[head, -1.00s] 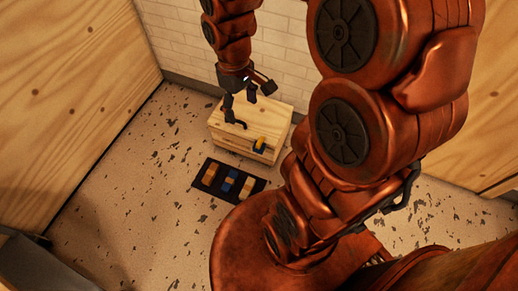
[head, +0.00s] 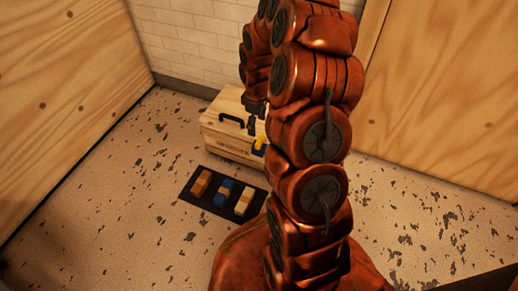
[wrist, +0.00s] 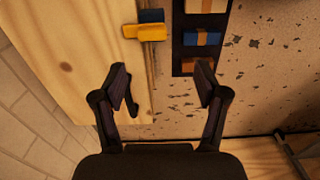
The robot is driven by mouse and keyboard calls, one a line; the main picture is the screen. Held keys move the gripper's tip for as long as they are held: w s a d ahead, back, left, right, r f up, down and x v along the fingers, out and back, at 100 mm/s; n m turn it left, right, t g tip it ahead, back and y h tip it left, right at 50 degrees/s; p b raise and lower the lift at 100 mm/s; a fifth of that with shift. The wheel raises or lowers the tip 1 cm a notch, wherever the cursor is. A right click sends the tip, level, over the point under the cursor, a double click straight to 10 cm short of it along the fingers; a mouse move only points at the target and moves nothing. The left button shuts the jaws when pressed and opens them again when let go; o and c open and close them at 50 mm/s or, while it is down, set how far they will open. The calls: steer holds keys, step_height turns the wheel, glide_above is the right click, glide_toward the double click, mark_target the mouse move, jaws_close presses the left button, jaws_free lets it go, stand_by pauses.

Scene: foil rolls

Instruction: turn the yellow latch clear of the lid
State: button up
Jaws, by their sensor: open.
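The wooden box (head: 228,147) stands on the floor against the wall, with its lid (head: 224,104) shut and a dark handle on top. The yellow latch (head: 259,142) sits at the box's front edge, towards its right end; in the wrist view the yellow latch (wrist: 146,33) lies across the lid's edge beside a blue block-like part (wrist: 151,15). My gripper (wrist: 163,85) is open and empty in the wrist view, with the latch ahead of its fingers and apart from them. In the head view my arm hides part of the box's right end and most of my gripper.
Wooden panels (head: 60,90) stand at left and right, and a white brick wall (head: 190,45) is behind. The floor around the mat is open.

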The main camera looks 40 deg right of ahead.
mark_target(259, 141)
steer(key=f, duration=0.1)
steer(key=d+f, duration=0.1)
steer(key=f, duration=0.1)
steer(key=shift+w+d+b, duration=0.1)
steer(key=shift+w+b, duration=0.1)
steer(key=shift+b, duration=0.2)
step_height(259, 141, down, 7)
steer(key=b, duration=0.3)
steer(key=shift+f, duration=0.2)
steer(key=shift+r, duration=0.1)
steer(key=c, duration=1.2)
